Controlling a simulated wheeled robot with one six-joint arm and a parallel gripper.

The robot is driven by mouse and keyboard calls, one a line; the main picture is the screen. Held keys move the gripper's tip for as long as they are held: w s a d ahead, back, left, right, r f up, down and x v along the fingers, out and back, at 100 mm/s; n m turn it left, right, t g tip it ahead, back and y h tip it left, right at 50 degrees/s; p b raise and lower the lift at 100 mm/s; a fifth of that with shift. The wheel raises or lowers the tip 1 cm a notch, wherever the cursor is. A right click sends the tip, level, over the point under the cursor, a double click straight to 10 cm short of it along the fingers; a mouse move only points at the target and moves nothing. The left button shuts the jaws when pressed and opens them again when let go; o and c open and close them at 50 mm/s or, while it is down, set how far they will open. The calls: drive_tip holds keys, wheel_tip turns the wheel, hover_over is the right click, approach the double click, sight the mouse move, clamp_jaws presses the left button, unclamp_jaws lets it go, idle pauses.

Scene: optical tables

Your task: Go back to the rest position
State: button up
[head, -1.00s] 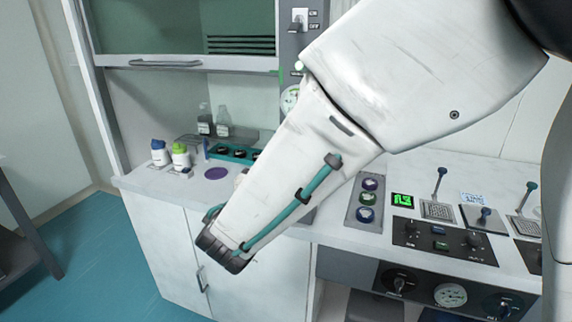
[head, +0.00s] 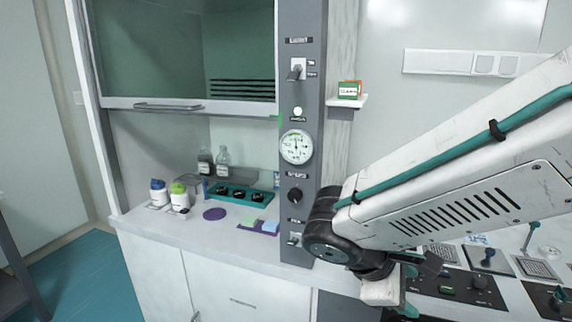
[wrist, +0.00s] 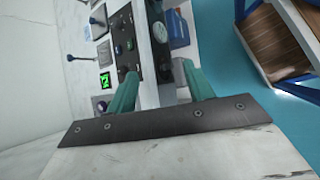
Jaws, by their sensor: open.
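My gripper shows in the wrist view (wrist: 160,92), with its two green fingers apart and nothing between them. In the head view my arm comes in from the right, and its wrist end hangs over the control-panel part of the bench. The gripper itself is partly hidden there behind my wrist, with a bit of green finger (head: 408,300) showing at the lower edge. In the wrist view the fingers point toward the bench's control panel (wrist: 127,45) and the floor beyond.
A fume hood (head: 160,105) with a raised sash stands at the left. A white bottle (head: 158,192), a green-capped bottle (head: 179,197), a purple disc (head: 214,214) and a teal rack (head: 240,194) are on its worktop. A grey column with a gauge (head: 297,147) rises left of my wrist.

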drive_tip(key=s+d+r+m+y, duration=0.2)
drive_tip(key=s+d+m+y, duration=0.1)
drive_tip(key=s+m, duration=0.3)
drive_tip(key=s+d+r+m+y, duration=0.3)
drive_tip(key=s+m+y, duration=0.2)
drive_tip(key=s+m, duration=0.1)
drive_tip(key=shift+d+m+g, duration=0.2)
drive_tip(key=shift+m+g, duration=0.1)
drive_tip(key=shift+m, duration=0.1)
drive_tip(key=shift+c, duration=0.3)
idle(1.6)
